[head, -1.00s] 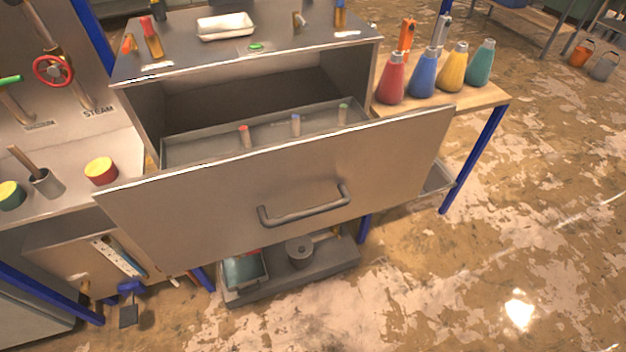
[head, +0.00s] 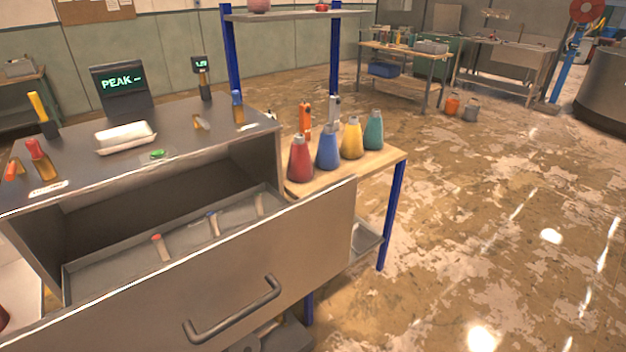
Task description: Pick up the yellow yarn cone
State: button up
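The yellow yarn cone (head: 352,138) stands upright on the wooden side table, third from the left in a row of cones. A blue cone (head: 328,149) is close on its left and a teal cone (head: 373,130) close on its right. A red cone (head: 301,159) is at the left end of the row. My gripper is not in view.
Orange and grey tools (head: 305,120) stand behind the cones. A blue-post shelf (head: 290,14) rises behind. The floor (head: 480,230) to the right is clear.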

aim_at(351, 147)
jog(key=i+l+u, duration=0.2)
jog(key=i+l, duration=0.2)
jog(key=l, duration=0.25)
jog(key=i+l+u, duration=0.15)
jog(key=l, duration=0.2)
jog(key=i+l+u, duration=0.1)
jog(key=l, duration=0.3)
jog(key=i+l+u, duration=0.1)
jog(key=i+l, duration=0.15)
jog(key=l, duration=0.15)
jog(key=i+l+u, duration=0.1)
jog(key=l, duration=0.3)
jog(key=i+l+u, duration=0.15)
jog(key=l, duration=0.25)
